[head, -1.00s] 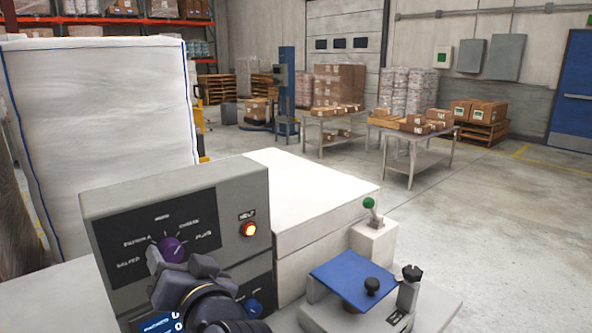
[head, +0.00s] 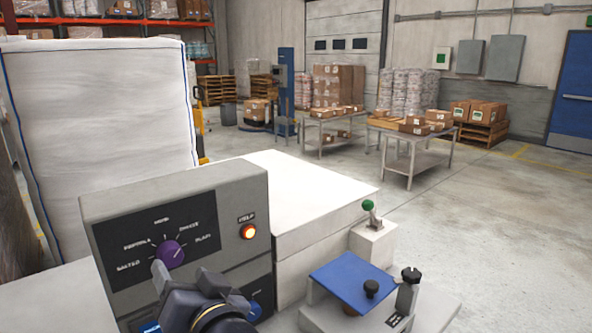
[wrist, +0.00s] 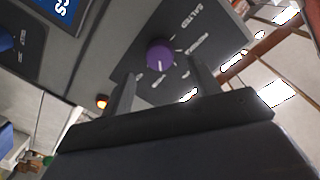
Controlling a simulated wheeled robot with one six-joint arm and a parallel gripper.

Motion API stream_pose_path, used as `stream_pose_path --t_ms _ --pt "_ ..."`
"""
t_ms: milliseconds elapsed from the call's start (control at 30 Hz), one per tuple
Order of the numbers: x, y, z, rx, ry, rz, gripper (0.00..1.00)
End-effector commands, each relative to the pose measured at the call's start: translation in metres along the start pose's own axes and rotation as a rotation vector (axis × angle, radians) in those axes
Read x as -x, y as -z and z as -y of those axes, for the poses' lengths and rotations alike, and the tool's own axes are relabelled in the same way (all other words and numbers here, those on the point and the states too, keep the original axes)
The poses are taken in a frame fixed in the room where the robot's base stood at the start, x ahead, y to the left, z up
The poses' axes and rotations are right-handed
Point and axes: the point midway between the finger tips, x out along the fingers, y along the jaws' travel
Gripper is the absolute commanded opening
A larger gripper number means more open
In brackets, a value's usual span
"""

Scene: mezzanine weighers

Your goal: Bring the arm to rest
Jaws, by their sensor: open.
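My gripper (wrist: 163,93) is open and empty in the wrist view, its two fingers apart with the purple knob (wrist: 160,55) beyond and between them. In the head view my gripper (head: 165,275) is at the lower left, in front of the grey control panel (head: 262,200). The purple knob (head: 171,254) on the panel's black dial plate shows just above the fingers. Its white mark points up and to the right, between labels that are hard to read. The fingers appear apart from the knob.
An orange lit button (head: 248,231) is on the panel's right side. A blue knob (head: 254,309) is low on the panel. A white box (head: 300,195), a green-topped lever (head: 368,206) and a blue plate (head: 350,286) stand to the right. A large white bag (head: 100,130) stands behind left.

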Motion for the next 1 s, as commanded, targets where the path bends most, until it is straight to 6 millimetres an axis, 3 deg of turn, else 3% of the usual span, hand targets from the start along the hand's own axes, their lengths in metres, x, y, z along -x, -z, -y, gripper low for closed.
stream_pose_path --t_ms 400,1000 --pt "0.065 0.002 0.002 -0.001 0.002 0.001 0.58" --pt "-0.035 -0.001 -0.001 0.001 -0.003 0.000 0.58"
